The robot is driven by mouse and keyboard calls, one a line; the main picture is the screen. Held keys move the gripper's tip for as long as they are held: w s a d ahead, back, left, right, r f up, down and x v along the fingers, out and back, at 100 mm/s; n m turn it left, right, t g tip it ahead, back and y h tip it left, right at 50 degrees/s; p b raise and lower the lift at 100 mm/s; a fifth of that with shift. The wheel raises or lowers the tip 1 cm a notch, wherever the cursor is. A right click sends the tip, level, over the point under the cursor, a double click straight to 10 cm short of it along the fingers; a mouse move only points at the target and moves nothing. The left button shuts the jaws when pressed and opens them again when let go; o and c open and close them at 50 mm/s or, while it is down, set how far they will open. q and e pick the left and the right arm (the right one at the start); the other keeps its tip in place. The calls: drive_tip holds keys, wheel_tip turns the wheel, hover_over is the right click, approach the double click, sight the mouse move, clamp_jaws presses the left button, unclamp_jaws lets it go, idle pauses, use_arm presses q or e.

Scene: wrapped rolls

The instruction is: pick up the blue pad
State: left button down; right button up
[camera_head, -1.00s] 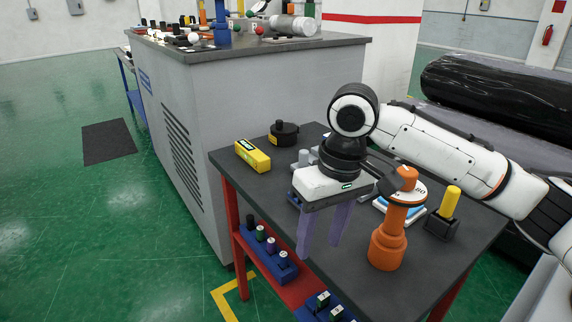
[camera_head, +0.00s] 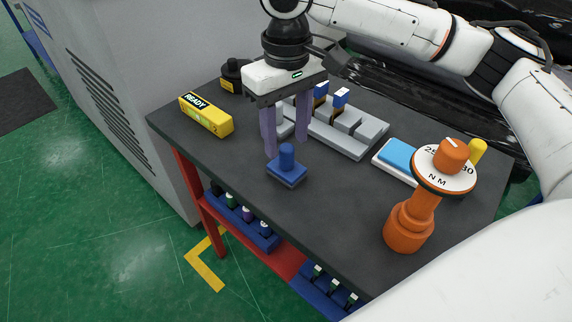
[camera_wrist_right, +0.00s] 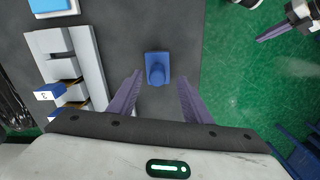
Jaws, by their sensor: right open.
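In the right wrist view the pad (camera_wrist_right: 158,60) lies ahead, roughly centred between the open fingers (camera_wrist_right: 160,76), and no contact shows. A gripper that looks like my left one (camera_wrist_right: 298,20) shows partly at the top right of that view; its jaw opening is unclear.
A grey fixture (camera_head: 350,142) with slots stands behind the pad. A yellow READY box (camera_head: 206,115) is to the left. A flat light-blue block (camera_head: 398,153) sits on a white plate. An orange torque dial stand (camera_head: 408,225) is at the right. Bare tabletop surrounds the pad.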

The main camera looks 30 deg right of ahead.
sight(287, 147)
drive_tip(key=f, duration=0.4)
drive_tip(key=shift+w+d+f, duration=0.15)
drive_tip(key=shift+w+f, duration=0.05)
drive_tip(key=shift+f, duration=0.2)
clamp_jaws()
drive_tip(key=shift+r+p, duration=0.3)
drive_tip(key=shift+r, duration=4.75)
